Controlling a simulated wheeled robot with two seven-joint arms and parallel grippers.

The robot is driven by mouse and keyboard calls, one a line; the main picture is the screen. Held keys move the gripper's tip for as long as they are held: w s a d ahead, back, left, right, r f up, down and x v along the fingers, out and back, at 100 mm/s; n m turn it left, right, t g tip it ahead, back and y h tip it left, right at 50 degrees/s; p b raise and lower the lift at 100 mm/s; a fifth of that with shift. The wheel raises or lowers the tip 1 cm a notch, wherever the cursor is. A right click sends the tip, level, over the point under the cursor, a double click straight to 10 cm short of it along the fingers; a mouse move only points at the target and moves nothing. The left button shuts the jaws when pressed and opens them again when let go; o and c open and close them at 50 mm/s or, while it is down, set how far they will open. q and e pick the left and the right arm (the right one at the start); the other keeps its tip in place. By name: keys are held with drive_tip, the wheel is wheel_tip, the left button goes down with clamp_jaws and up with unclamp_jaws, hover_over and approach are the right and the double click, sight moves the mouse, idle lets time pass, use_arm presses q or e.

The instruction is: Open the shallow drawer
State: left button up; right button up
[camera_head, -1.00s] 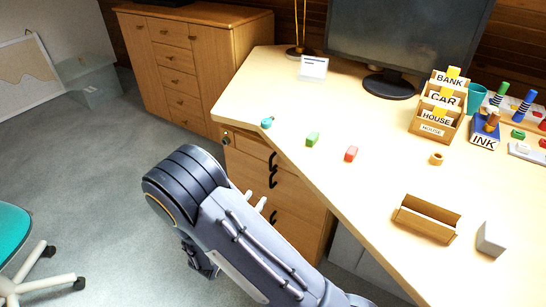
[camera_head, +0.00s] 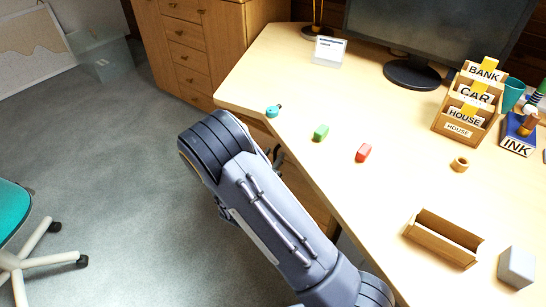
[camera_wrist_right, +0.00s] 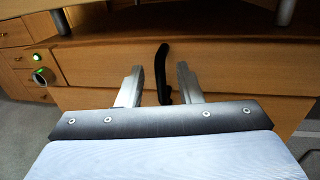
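The drawer front (camera_wrist_right: 235,62) is a wide wooden panel under the desk top in the right wrist view. A black upright bar handle (camera_wrist_right: 161,70) stands on it. My right gripper (camera_wrist_right: 158,78) is open, with one pale finger on each side of the handle and a visible gap to each. In the head view my right arm covers most of the drawer unit (camera_head: 318,207). Its fingers are hidden there; only a bit of black handle (camera_head: 278,156) shows beside the arm. My left gripper is in neither view.
The desk top (camera_head: 340,190) overhangs the drawers. On it are a green block (camera_head: 321,133), a red block (camera_head: 363,152) and an open wooden box (camera_head: 444,238). Open floor (camera_head: 110,160) lies to the left.

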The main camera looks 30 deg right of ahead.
drive_tip(key=shift+w+d, duration=0.15)
drive_tip(key=shift+d, duration=0.1)
clamp_jaws()
drive_tip(key=w+a+v, duration=0.1)
drive_tip(key=w+v, duration=0.1)
drive_tip(key=v, duration=1)
drive_tip(key=w+a+p+v, duration=0.1)
drive_tip(key=w+v, duration=0.1)
drive_tip(key=v, duration=1.1)
drive_tip(key=shift+a, duration=0.7)
unclamp_jaws()
